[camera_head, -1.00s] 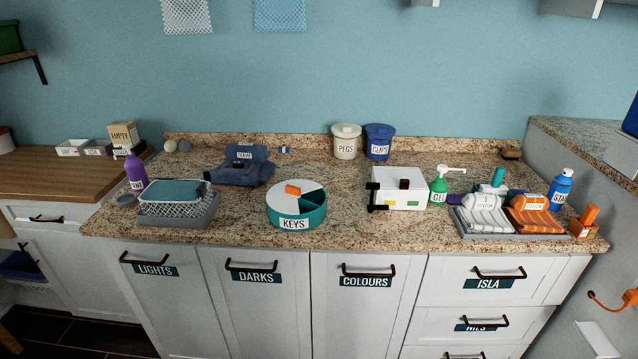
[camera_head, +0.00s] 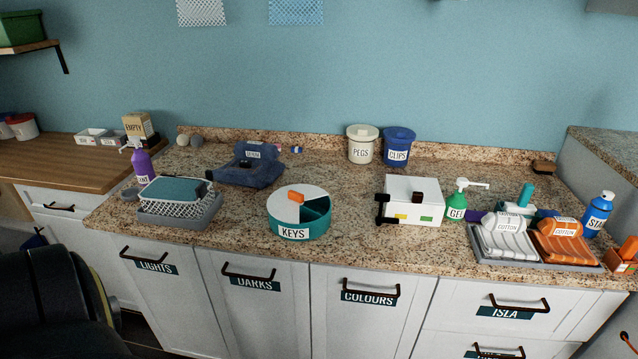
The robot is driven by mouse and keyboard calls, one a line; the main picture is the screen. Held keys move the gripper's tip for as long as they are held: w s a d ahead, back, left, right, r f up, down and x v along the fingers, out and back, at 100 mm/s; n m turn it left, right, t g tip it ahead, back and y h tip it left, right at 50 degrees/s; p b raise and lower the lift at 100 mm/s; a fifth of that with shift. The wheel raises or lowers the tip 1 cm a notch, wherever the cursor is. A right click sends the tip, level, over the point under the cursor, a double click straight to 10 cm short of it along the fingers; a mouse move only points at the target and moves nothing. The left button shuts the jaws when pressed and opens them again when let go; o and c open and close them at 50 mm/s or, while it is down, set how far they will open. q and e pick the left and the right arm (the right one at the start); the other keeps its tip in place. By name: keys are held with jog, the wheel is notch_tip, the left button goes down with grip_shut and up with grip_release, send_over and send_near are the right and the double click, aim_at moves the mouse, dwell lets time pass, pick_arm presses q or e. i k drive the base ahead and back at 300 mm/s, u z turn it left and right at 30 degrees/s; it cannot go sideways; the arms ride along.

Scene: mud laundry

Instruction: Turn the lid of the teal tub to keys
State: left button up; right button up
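The teal tub (camera_head: 300,231) stands on the speckled counter, left of the middle of the head view. A white KEYS label is on its front wall. Its round white lid (camera_head: 285,206) has an orange knob (camera_head: 296,197) on top. A dark teal wedge-shaped opening in the lid faces the right side and shows the tub's inside. A dark arm part of mine shows at the lower left, well away from the tub. Neither gripper's fingers can be seen.
A white box (camera_head: 413,200) with a black handle stands to the right of the tub. A wire basket (camera_head: 176,203) and folded denim (camera_head: 251,170) are to the left. PEGS (camera_head: 361,146) and CLIPS (camera_head: 398,148) jars stand behind. Bare counter surrounds the tub.

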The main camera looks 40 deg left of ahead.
aim_at(283, 205)
jog(key=i, duration=0.65)
jog(key=u, duration=2.6)
